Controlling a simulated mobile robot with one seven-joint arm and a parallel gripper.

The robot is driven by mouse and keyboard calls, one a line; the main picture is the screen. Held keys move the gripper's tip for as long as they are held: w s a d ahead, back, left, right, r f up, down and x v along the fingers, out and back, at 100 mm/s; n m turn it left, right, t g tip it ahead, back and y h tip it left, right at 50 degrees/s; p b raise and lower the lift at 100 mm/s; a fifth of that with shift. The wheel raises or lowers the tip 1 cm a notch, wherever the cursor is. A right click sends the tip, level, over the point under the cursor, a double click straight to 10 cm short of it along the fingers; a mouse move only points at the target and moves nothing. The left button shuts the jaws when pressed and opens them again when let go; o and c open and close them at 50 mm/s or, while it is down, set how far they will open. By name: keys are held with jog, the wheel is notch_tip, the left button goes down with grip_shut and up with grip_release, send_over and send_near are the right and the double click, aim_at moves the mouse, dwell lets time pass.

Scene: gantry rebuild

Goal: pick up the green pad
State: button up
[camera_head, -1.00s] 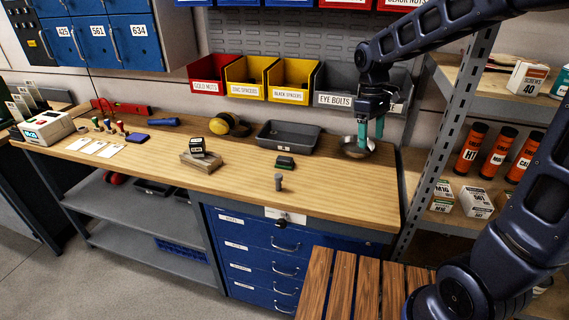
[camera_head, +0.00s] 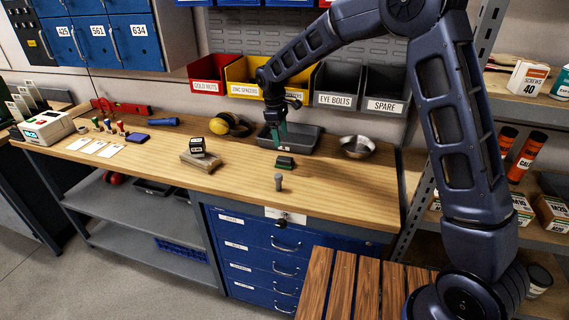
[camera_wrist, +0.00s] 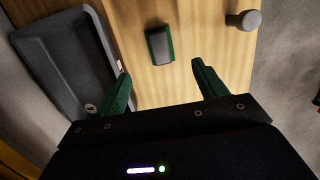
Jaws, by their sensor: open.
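The green pad (camera_head: 285,163) lies on the wooden workbench, a small block with a dark top and a green edge. In the wrist view the pad (camera_wrist: 159,45) lies beyond the fingertips, roughly midway between their lines. My gripper (camera_head: 280,143) is above the bench, over the front part of the dark grey tray and just behind the pad. In the wrist view my gripper (camera_wrist: 160,72) has its two green fingers apart with nothing between them.
The dark grey tray (camera_wrist: 62,62) is left of the fingers in the wrist view. A grey cylinder (camera_head: 278,182) stands in front of the pad. A metal bowl (camera_head: 357,147) is to the right, and a wooden block (camera_head: 201,162) with a dark stamp-like item is to the left.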

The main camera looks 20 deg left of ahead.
aim_at(285, 158)
jog(key=shift+a+f, duration=0.2)
jog(key=shift+f, duration=0.1)
jog(key=shift+d+f, duration=0.3)
jog(key=shift+f, duration=1.4)
jog(key=shift+d+f, duration=0.35)
jog(key=shift+f, duration=1.35)
jog(key=shift+d+f, duration=0.3)
jog(key=shift+f, duration=1.4)
jog(key=shift+c, duration=0.4)
jog(key=c, duration=1)
